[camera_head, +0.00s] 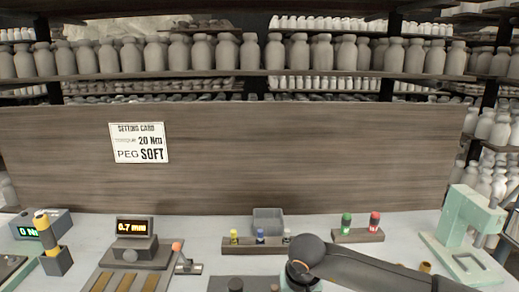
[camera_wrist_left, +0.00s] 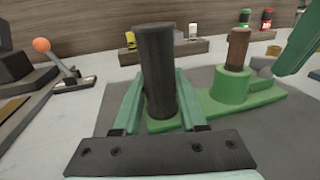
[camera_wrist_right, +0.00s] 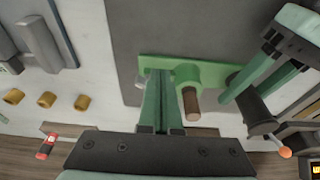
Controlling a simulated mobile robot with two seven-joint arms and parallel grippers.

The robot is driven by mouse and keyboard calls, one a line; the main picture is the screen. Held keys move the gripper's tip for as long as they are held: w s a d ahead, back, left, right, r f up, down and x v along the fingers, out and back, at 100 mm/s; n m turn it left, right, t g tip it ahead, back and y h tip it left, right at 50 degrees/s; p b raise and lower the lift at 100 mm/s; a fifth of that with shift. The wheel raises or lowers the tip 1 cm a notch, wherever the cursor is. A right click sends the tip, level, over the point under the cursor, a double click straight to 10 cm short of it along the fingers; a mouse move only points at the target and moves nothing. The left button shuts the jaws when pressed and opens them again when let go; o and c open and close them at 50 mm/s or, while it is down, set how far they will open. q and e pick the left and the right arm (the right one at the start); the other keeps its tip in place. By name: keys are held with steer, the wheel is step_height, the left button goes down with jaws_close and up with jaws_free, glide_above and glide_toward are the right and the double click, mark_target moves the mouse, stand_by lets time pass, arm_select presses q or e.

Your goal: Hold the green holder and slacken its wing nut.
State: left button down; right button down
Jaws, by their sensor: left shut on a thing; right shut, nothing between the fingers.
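The green holder (camera_wrist_left: 230,100) lies on a dark grey mat, with an upright black handle (camera_wrist_left: 158,65) and a brown peg (camera_wrist_left: 238,48) in its round socket. My left gripper (camera_wrist_left: 160,105) is shut on the black handle. In the right wrist view the holder (camera_wrist_right: 188,72) is at the centre, with the handle (camera_wrist_right: 256,112) to the right between my left fingers (camera_wrist_right: 262,75). A grey part, likely the wing nut (camera_wrist_left: 262,68), sits at the socket's far side, partly hidden. My right gripper (camera_wrist_right: 158,75) is shut and empty beside the socket; I cannot tell whether it touches the nut.
A card (camera_head: 139,143) on the back board reads 20 Nm and PEG SOFT. A display (camera_head: 134,227) reads 0.7 mm. Racks of small bottles (camera_head: 262,241) and a grey bin (camera_head: 268,221) stand behind the mat. A pale green press (camera_head: 463,235) stands at right.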

steer(key=shift+w, duration=0.15)
steer(key=shift+d, duration=0.5)
stand_by(0.5)
steer(key=shift+d, duration=0.65)
stand_by(0.4)
steer(key=shift+s+d, duration=0.2)
steer(key=shift+s, duration=0.15)
steer(key=w+v, duration=0.1)
steer(key=v, duration=0.4)
steer(key=shift+r, duration=0.55)
steer(key=shift+w, duration=0.1)
